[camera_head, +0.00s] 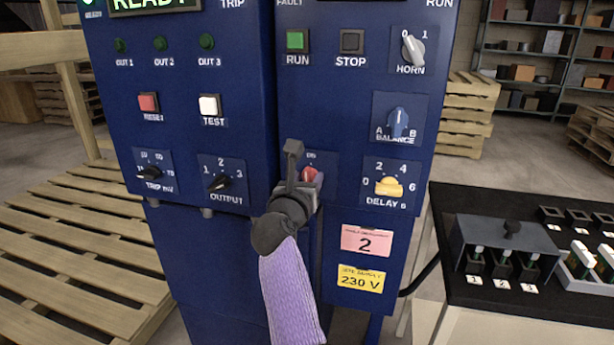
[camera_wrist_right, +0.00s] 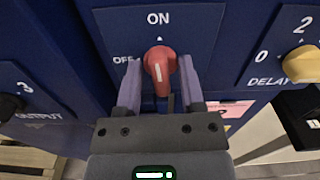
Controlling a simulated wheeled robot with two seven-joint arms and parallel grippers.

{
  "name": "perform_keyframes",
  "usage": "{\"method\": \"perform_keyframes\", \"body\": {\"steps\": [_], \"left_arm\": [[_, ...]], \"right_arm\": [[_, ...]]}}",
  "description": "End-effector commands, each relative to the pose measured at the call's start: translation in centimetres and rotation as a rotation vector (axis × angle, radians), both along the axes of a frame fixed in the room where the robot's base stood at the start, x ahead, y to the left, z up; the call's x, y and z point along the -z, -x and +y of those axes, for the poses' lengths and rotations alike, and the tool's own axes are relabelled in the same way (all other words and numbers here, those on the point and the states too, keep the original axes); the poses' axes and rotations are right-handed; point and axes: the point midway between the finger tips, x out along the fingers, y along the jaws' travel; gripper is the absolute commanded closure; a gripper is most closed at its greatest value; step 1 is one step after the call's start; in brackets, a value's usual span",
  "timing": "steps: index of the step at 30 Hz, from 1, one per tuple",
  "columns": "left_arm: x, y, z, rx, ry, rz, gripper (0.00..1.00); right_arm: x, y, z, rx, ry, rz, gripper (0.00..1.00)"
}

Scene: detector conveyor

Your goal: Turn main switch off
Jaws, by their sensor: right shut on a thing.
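The main switch is a red knob (camera_head: 311,174) on the blue right-hand cabinet, left of the yellow delay knob. In the right wrist view the red knob (camera_wrist_right: 159,66) sits under the ON mark, with OFF printed to its left. Its white pointer line is nearly upright, its top tipped slightly left, close to ON. My right gripper (camera_head: 303,170) has its fingers on either side of the knob and is shut on it; the fingers also show in the wrist view (camera_wrist_right: 160,78). In the head view the gripper hides part of the switch and its label. My left gripper is not in view.
The yellow delay knob (camera_head: 389,186) and blue balance knob (camera_head: 398,122) are close on the right. The output knob (camera_head: 220,183) is left, on the neighbouring cabinet. A black-topped table (camera_head: 470,297) stands at the right, pallets (camera_head: 60,260) at the left.

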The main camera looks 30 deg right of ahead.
Motion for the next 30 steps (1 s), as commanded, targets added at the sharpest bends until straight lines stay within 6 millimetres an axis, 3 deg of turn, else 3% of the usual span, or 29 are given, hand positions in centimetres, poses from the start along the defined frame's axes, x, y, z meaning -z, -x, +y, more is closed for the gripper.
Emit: {"method": "perform_keyframes", "body": {"steps": [9,16,23,30], "left_arm": [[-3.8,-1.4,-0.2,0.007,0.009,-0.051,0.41],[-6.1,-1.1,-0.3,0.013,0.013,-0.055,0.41],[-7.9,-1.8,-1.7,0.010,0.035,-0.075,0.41],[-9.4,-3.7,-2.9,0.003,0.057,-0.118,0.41]], "right_arm": [[-0.6,-0.1,0.1,-0.001,0.167,0.200,1.00],[-0.4,-0.1,0.2,-0.001,0.308,0.367,1.00],[-0.2,-0.2,0.3,-0.002,0.450,0.533,1.00],[0.0,-0.3,0.3,-0.002,0.599,0.706,1.00]]}}
